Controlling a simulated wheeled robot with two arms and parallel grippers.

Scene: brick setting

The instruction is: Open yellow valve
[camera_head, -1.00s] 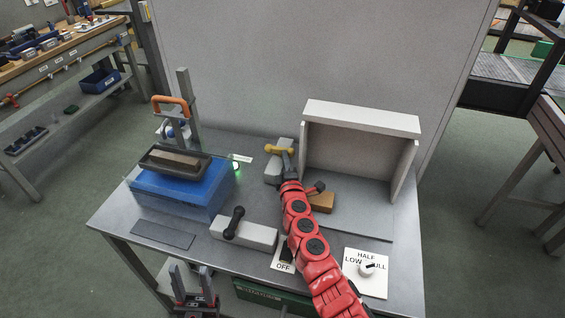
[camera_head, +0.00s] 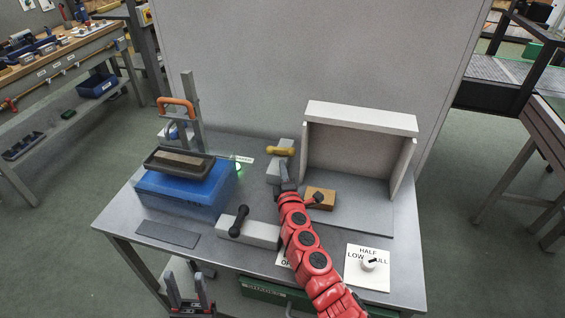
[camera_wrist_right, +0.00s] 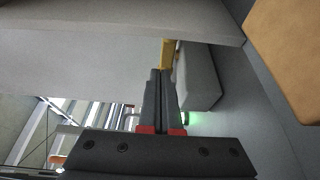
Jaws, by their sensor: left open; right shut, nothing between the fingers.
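The yellow valve handle (camera_head: 280,151) lies roughly crosswise on top of a grey block (camera_head: 272,172) at the back middle of the table. My right gripper (camera_head: 284,164) is shut and empty, its tips just in front of the handle. In the right wrist view the shut fingers (camera_wrist_right: 160,72) point at the yellow handle (camera_wrist_right: 166,52), of which only a small part shows beyond the tips. I cannot tell whether they touch it. My left gripper (camera_head: 190,300) is open and empty, low in front of the table's front edge.
A grey block with a black handle (camera_head: 239,220) stands left of my right arm. A wooden block with a dark knob (camera_head: 321,198) is on the right, before an open-fronted shelter (camera_head: 360,118). A blue box (camera_head: 182,190) stands left.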

